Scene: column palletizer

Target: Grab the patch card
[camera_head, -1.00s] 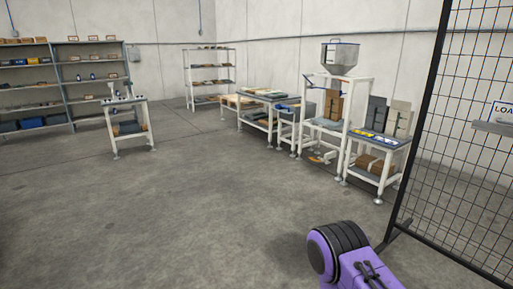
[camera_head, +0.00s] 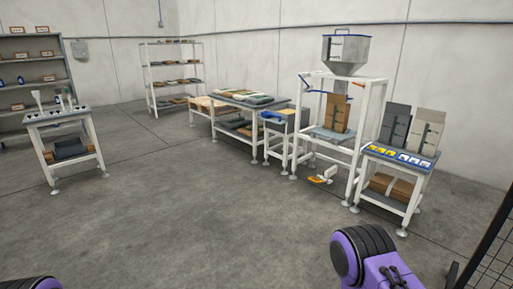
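Several small flat yellow pieces (camera_head: 378,150) and white pieces (camera_head: 414,160) lie in a row on the blue strip along the front of a small white-framed table (camera_head: 392,165) at the right. They are too small to tell whether one is the patch card. Purple and black parts of my arms show at the lower right and at the lower left edge. Neither gripper is in view, and the benches stand well ahead of my arms.
A hopper frame (camera_head: 357,128) with a brown bag stands left of the small table. Work tables (camera_head: 232,106), a rack (camera_head: 172,62) and a small stand (camera_head: 56,117) lie farther left. A mesh fence (camera_head: 492,255) is at lower right. The middle floor is clear.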

